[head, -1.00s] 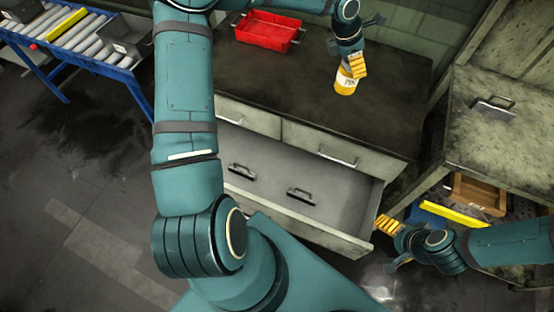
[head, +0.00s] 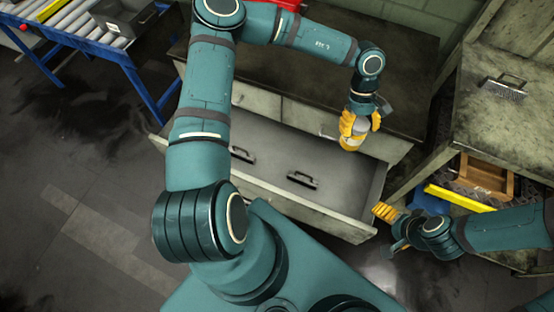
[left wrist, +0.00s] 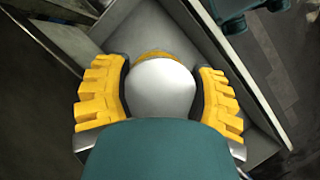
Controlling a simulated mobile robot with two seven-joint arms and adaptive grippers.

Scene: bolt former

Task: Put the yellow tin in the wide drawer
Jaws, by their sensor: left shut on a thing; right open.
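The yellow tin (head: 350,143) is in my left gripper (head: 358,124), whose yellow fingers are shut on it. In the left wrist view the tin's pale rounded top (left wrist: 160,88) sits between both fingers. In the head view the tin appears over the right part of the open wide drawer (head: 343,185); its exact height above the drawer floor I cannot tell. The wide drawer is pulled out below the bench top and looks empty, part of it hidden by my left arm. My right gripper (head: 388,228) is open and empty, just right of the drawer's front corner.
Two smaller drawers sit shut above the wide drawer. A red bin (head: 288,4) on the bench is mostly hidden by my left arm. A roller conveyor (head: 95,30) stands at upper left. A shelf unit with a wooden box (head: 485,178) is at right.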

